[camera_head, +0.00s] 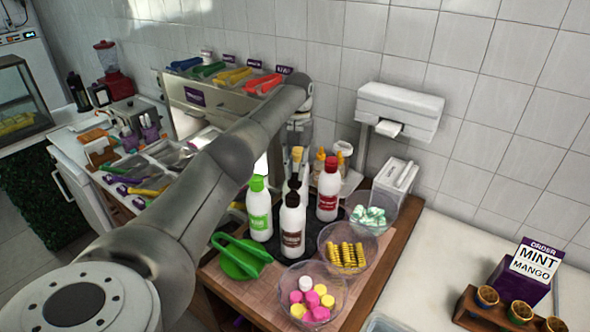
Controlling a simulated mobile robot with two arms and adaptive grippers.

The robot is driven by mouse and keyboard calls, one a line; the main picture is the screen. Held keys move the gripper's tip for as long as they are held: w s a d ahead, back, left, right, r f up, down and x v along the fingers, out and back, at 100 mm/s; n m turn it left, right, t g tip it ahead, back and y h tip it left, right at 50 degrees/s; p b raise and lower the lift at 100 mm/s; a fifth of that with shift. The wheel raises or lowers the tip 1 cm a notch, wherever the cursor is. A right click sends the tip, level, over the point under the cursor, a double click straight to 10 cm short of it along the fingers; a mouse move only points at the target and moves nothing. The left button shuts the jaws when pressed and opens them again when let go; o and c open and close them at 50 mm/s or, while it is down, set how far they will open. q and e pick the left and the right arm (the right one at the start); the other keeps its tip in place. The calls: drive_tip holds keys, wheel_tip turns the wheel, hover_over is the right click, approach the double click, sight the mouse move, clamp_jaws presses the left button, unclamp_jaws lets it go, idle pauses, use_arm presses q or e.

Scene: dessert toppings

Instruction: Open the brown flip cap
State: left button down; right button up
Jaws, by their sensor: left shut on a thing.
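The bottle with the brown flip cap (292,198) is white with a dark brown label (292,238). It stands upright in front of the other bottles on the dark mat. My left arm reaches across from the lower left and bends down behind the bottles. My left gripper (294,181) is low at the brown cap and shut on it. Its fingers are small, dark and partly hidden among the bottles. Whether the cap's lid is raised is too small to tell. My right gripper is not in view.
Close around stand a green-capped bottle (259,212), a red-capped bottle (328,190) and a tan-capped bottle (297,154). Clear bowls of toppings, one with pink and yellow pieces (312,302), stand in front and right.

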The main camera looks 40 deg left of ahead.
use_arm(q)
drive_tip(key=shift+s+f+g, duration=0.15)
drive_tip(key=shift+f+g, duration=0.15)
drive_tip(key=shift+f, duration=0.1)
idle(0.3)
drive_tip(key=c, duration=1.6)
unclamp_jaws()
drive_tip(key=shift+c, duration=0.2)
drive_tip(key=o, duration=0.4)
drive_tip(key=shift+w+a, duration=0.1)
drive_tip(key=shift+w, duration=0.15)
drive_tip(key=shift+r, duration=0.15)
drive_tip(key=shift+r, duration=0.2)
wheel_tip(320, 180, up, 9)
drive_tip(key=shift+r, duration=0.2)
